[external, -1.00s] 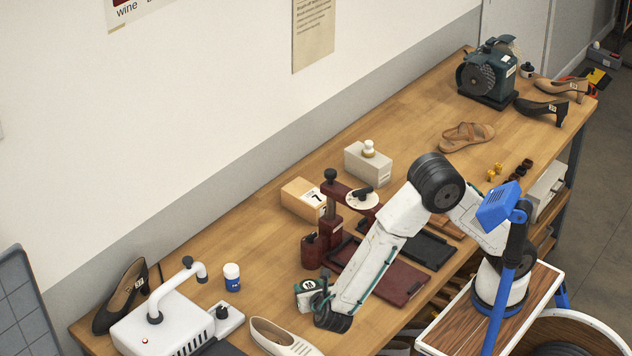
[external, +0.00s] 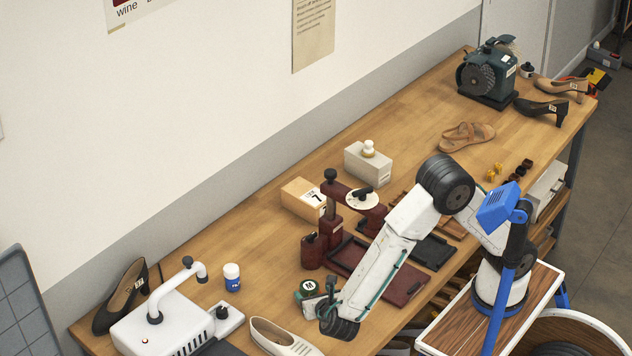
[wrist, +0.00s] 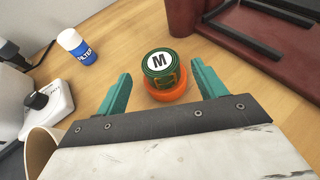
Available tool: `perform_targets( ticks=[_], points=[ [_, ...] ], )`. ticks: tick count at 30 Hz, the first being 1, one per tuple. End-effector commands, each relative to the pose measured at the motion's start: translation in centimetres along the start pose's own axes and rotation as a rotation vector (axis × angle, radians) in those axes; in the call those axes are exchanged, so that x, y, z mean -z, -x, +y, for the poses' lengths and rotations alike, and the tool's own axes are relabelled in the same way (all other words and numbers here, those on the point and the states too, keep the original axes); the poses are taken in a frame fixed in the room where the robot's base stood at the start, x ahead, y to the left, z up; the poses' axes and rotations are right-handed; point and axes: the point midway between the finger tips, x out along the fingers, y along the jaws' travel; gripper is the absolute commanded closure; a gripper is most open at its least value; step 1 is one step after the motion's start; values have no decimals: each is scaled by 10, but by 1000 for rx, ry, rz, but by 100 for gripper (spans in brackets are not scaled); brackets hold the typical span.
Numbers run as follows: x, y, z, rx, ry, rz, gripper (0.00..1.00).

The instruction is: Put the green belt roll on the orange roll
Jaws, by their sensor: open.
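The green belt roll (wrist: 159,63), with a white disc marked M on top, sits upright on the orange roll (wrist: 166,92) in the wrist view. The orange roll's rim shows around and below it. The green roll also shows in the external view (external: 307,288) near the bench's front edge; I cannot make out the orange roll there. My gripper (wrist: 161,72) is open and empty. Its teal fingers stand apart to the left and right of the rolls, with visible gaps. In the external view my gripper (external: 327,298) is just right of the green roll.
A white bottle with a blue label (wrist: 77,46) stands to the left of the rolls. A dark red press (external: 330,222) with its base plate stands behind and right of them. A cream shoe (external: 280,338) and a white machine (external: 168,322) are to the left.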

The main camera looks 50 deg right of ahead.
Motion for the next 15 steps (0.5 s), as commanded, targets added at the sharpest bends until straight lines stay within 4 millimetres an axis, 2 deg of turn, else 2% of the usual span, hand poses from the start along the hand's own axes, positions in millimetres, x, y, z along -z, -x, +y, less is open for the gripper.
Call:
perform_targets(
  ticks=[1, 6, 10, 15],
  points=[
    [0, 13, 1, -5, -1, 0, 30],
    [0, 46, 0, -3, 1, 0, 30],
    [0, 63, 0, -1, -1, 0, 30],
    [0, 72, 0, 0, 0, 0, 30]
  ],
)
